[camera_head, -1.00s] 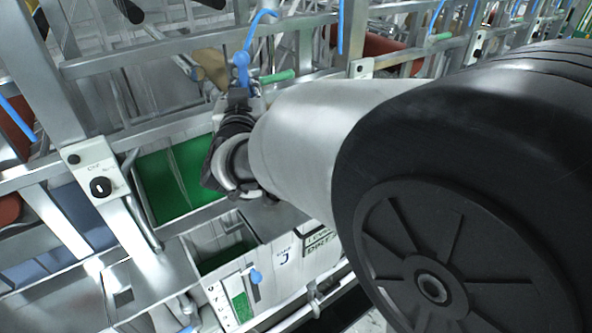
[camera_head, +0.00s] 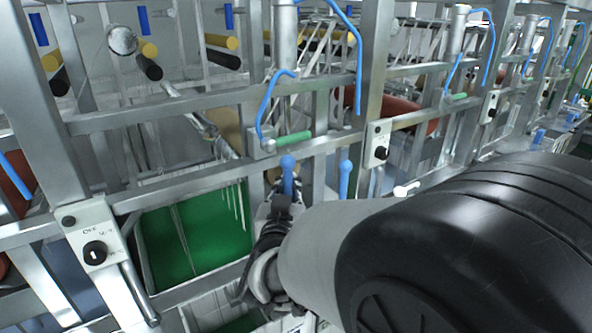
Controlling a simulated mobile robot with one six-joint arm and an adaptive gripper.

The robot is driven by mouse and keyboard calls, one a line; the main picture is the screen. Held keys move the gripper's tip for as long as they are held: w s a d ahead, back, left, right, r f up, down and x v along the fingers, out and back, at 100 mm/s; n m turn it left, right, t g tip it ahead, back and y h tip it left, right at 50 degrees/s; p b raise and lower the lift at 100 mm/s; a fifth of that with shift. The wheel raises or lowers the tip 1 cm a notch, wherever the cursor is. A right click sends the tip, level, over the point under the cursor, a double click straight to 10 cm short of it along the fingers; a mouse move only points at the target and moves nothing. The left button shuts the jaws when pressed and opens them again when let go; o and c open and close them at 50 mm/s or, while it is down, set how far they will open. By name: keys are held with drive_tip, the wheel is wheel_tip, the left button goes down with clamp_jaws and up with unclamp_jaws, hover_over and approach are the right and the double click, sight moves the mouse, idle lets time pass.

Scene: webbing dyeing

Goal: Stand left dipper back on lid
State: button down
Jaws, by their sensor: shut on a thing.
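My gripper (camera_head: 282,203) is shut on a dipper with a blue, round-topped handle (camera_head: 288,174). The handle stands up out of the jaws, roughly upright. The lower part of this dipper is hidden by my gripper and arm. A second blue upright handle (camera_head: 345,180) shows to the right, behind my arm; I cannot tell what it belongs to. The lid cannot be made out; my arm covers the area below the gripper.
Metal frame rails run behind and left. A control box with a black knob (camera_head: 94,245) is at the left, another (camera_head: 378,145) at the right. A green-handled valve (camera_head: 293,139) is just above the dipper.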

drive_tip(key=shift+f+b, duration=0.6)
drive_tip(key=shift+f, duration=1.8)
drive_tip(key=shift+f, duration=0.15)
drive_tip(key=c, duration=1.6)
unclamp_jaws()
drive_tip(key=shift+o, duration=0.2)
